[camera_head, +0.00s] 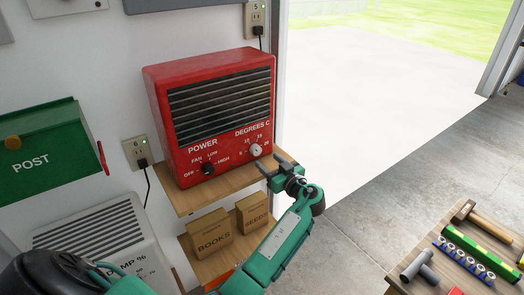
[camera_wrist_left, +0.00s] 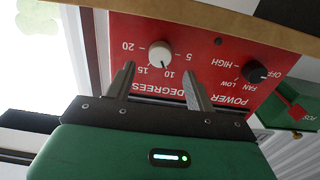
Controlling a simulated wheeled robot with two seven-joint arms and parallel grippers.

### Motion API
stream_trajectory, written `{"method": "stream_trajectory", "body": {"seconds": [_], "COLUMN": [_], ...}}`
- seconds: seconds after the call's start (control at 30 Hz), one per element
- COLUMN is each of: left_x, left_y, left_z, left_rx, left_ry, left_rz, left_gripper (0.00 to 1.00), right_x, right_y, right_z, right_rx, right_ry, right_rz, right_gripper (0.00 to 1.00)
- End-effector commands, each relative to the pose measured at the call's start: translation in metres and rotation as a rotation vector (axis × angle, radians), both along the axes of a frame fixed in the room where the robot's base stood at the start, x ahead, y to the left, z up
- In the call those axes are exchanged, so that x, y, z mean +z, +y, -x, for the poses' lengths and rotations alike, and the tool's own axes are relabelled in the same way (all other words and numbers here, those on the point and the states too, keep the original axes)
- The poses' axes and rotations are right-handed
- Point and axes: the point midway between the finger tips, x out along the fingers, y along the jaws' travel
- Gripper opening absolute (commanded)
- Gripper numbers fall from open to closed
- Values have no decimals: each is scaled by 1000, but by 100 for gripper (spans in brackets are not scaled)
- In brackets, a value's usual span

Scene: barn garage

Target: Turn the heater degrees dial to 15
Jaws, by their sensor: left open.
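The red heater (camera_head: 215,110) stands on a wooden shelf against the wall. Its white degrees dial (camera_head: 255,150) is at the lower right of its front, with marks from 5 to 20. In the left wrist view the panel appears upside down, and the dial (camera_wrist_left: 161,52) has a small dark mark that seems to face the 10. My left gripper (camera_head: 271,162) is open just in front of the dial. In the wrist view its fingers (camera_wrist_left: 158,68) reach toward either side of the dial, apart from it. My right gripper is not in view.
The black power knob (camera_head: 208,168) is left of the dial; it also shows in the wrist view (camera_wrist_left: 257,72). Boxes marked BOOKS (camera_head: 211,234) and SEEDS (camera_head: 252,212) stand on the lower shelf. A hammer (camera_head: 480,218) and other tools lie at the lower right. The doorway is open.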

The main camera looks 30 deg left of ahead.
Motion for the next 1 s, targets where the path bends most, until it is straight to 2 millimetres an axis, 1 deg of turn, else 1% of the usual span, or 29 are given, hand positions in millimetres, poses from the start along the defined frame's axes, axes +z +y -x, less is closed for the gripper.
{"method": "stream_trajectory", "body": {"seconds": [0.03,0.1,0.2,0.3,0.43,0.7,0.77,0.8,0.93,1.0], "left_x": [4,4,3,1,0,-1,-1,-1,-1,-1], "left_y": [11,22,36,45,51,52,52,52,52,52], "left_z": [-4,-9,-15,-19,-21,-22,-22,-22,-22,-22], "left_rx": [2,0,1,-1,-1,-1,-1,-1,-1,-1], "left_ry": [2,3,2,3,2,2,2,2,2,2], "left_rz": [-3,-3,-2,-1,-1,0,0,0,0,0], "left_gripper": [55,55,55,55,55,55,45,37,12,10], "right_x": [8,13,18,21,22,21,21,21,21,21], "right_y": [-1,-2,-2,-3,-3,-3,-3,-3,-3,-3], "right_z": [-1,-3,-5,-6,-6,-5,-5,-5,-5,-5], "right_rx": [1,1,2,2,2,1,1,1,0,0], "right_ry": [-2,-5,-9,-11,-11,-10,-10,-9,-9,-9], "right_rz": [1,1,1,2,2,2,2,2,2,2], "right_gripper": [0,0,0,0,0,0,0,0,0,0]}}
